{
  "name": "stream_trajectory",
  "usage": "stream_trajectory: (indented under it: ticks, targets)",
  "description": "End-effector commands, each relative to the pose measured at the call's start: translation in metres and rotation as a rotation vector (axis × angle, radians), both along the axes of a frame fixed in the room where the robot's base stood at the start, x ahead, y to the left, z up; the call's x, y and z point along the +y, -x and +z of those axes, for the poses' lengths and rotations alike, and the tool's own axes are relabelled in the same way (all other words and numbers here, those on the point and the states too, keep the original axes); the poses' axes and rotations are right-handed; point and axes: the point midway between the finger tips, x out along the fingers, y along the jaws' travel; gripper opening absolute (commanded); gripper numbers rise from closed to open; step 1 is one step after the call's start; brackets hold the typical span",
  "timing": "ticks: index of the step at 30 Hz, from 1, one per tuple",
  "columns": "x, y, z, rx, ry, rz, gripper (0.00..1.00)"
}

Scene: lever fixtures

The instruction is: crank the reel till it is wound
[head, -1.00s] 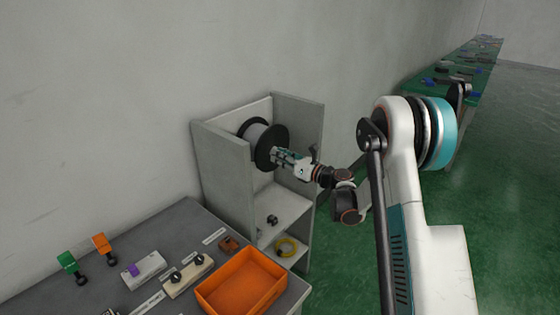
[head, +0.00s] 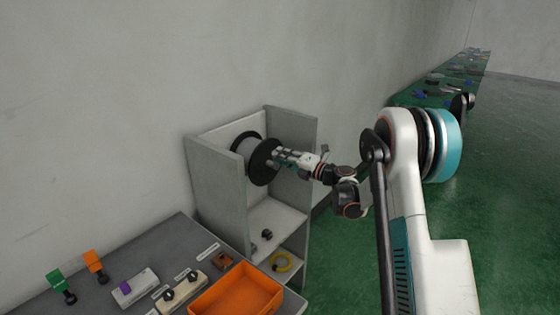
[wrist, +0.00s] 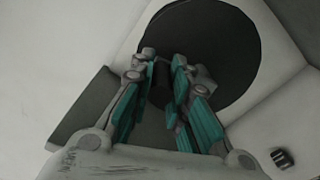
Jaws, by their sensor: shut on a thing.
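The reel (head: 264,163) has dark round flanges and a light grey core, and sits in the upper part of a grey open cabinet. In the wrist view its near flange (wrist: 208,50) is a large dark disc. My gripper (head: 280,158) is at the front face of that flange. In the wrist view my gripper (wrist: 162,68) has its teal-padded fingers around a small dark handle (wrist: 161,76) and is shut on it. Most of the handle is hidden between the fingers.
The grey cabinet (head: 217,186) has walls close on both sides of the reel. An orange tray (head: 236,292) and several lever fixtures stand on the grey table at the front left.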

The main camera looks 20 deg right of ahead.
Motion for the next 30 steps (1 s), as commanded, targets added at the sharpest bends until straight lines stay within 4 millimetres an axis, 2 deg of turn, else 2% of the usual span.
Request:
stream_trajectory:
  ticks: [12, 27, 28, 30]
  targets:
    - [-0.0097, -0.0068, 0.0010, 0.097, -0.133, -0.002, 0.00]
    - [-0.0107, -0.0073, 0.0009, 0.106, -0.146, -0.002, 0.00]
    - [-0.0107, -0.0073, 0.0009, 0.106, -0.146, -0.002, 0.21]
    - [-0.0107, -0.0073, 0.0009, 0.106, -0.146, -0.002, 0.36]
